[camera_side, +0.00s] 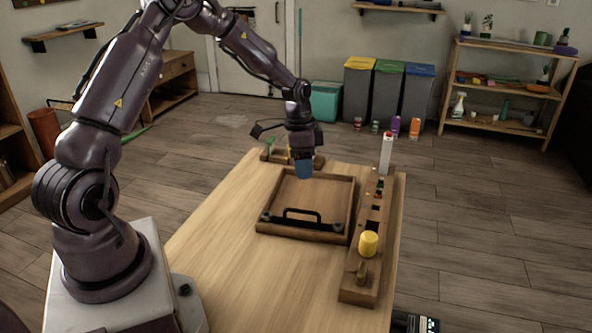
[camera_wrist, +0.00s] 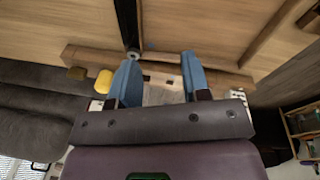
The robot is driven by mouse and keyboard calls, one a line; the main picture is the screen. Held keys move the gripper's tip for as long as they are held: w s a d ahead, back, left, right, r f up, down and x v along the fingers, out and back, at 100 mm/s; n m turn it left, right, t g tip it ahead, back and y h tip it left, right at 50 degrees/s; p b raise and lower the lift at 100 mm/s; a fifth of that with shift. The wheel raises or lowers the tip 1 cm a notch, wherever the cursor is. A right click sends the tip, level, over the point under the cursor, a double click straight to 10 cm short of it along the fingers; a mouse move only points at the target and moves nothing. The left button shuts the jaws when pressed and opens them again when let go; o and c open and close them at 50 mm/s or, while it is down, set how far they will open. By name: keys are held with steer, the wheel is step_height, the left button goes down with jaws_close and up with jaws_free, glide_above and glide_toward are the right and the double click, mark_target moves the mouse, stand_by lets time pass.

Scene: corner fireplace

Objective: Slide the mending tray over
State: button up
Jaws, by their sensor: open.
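The mending tray (camera_side: 302,188) is a shallow square wooden tray with raised sides, lying flat on the wooden table. A black handle (camera_side: 301,212) is on its near side. My gripper (camera_side: 304,170) points down over the tray's far side, its blue fingers near the far rim. Whether they touch the tray cannot be told. In the wrist view, my gripper (camera_wrist: 161,60) has its two blue fingers spread apart, with no held object visible between them. A wooden strip crosses behind the fingertips there.
A long wooden rack (camera_side: 357,276) runs along the table's right side, close to the tray. A second rack with small tools stands at the table's far edge. The table (camera_side: 220,245) is bare left of the tray.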

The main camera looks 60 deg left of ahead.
mark_target(316, 213)
steer(key=s+d+r+m+t+h, duration=0.1)
steer(key=s+d+r+m+t, duration=0.1)
steer(key=s+d+m+t, duration=0.1)
steer(key=shift+s+d+r+m+t, duration=0.35)
steer(key=shift+s+d+m, duration=0.45)
steer(key=shift+s+m, duration=0.15)
steer(key=x, duration=1.3)
steer(key=shift+a, duration=0.1)
